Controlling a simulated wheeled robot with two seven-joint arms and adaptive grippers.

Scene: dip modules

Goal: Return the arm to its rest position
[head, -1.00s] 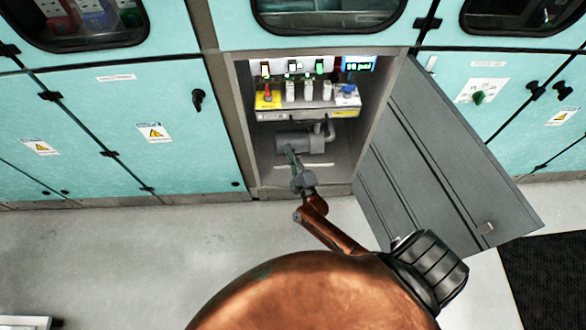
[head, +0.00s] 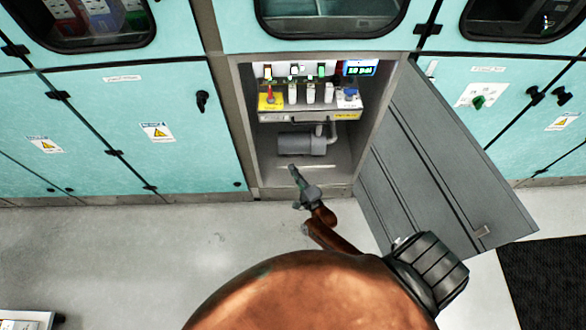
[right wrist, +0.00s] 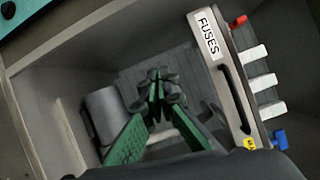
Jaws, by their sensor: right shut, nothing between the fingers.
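My right gripper (head: 293,170) is at the lower front of an open cabinet (head: 245,125), below a grey cylinder (head: 300,144) on the compartment floor. In the right wrist view my right gripper (right wrist: 155,80) has its green-sided fingers together, with nothing between them. The copper-coloured arm behind it is mine and covers the lower middle of the head view. My left gripper does not show.
The cabinet's grey door (head: 430,160) hangs open at the right. A drawer labelled FUSES (right wrist: 235,90) holds white modules, with a red part (head: 270,92) and a blue part (head: 349,91). Teal cabinets (head: 130,125) flank the opening.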

